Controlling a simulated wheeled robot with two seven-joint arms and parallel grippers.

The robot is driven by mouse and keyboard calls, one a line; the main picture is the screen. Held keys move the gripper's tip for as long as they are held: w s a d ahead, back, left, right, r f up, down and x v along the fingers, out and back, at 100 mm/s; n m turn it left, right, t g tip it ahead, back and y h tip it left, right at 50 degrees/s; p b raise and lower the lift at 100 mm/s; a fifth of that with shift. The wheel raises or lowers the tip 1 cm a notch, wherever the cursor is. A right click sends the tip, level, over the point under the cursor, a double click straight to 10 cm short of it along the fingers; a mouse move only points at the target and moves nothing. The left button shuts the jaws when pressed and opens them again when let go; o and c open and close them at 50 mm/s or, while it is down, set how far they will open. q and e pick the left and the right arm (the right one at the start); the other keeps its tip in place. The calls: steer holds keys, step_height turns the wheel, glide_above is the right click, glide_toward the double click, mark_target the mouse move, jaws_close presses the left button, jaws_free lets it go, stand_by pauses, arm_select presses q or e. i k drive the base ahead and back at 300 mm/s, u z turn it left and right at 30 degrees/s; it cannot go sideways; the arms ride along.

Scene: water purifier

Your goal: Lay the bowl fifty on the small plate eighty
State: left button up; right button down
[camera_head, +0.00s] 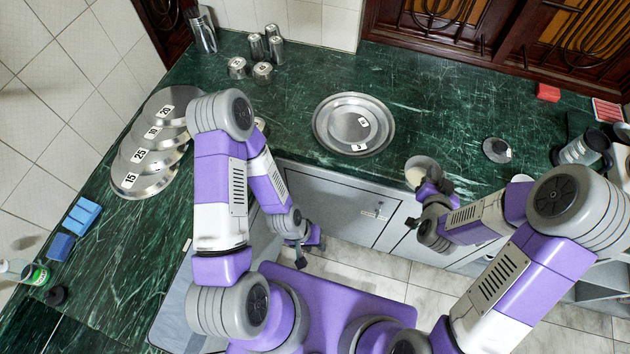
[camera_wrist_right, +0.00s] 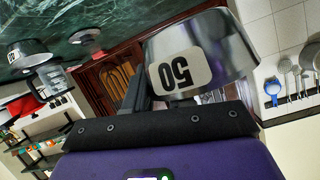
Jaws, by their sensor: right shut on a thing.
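The bowl fifty (camera_wrist_right: 200,60) is a shiny metal bowl with a white "50" label, held tilted in my right gripper (camera_wrist_right: 160,100). In the head view the bowl (camera_head: 421,170) is at the counter's front edge, right of and apart from the centre plates. My right gripper (camera_head: 432,189) is shut on it. A small round metal plate (camera_head: 343,114) sits on a larger metal plate (camera_head: 321,133) on the green counter. Their labels are too small to read surely, so I cannot confirm which is eighty. My left gripper (camera_head: 302,261) hangs low before the cabinet; its jaw opening is unclear.
Metal plates (camera_head: 133,182) labelled 15, 25, 10 and 20 overlap at the counter's left. Metal cups (camera_head: 257,47) stand at the back. A lid (camera_head: 496,150) and a kettle-like vessel (camera_head: 580,150) are at right. The counter between bowl and centre plates is clear.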

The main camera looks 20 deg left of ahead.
mark_target(352, 127)
steer(key=u, duration=0.7)
steer(key=k, duration=1.3)
steer(key=u, duration=2.45)
steer(key=i, duration=0.5)
steer(key=u, duration=0.05)
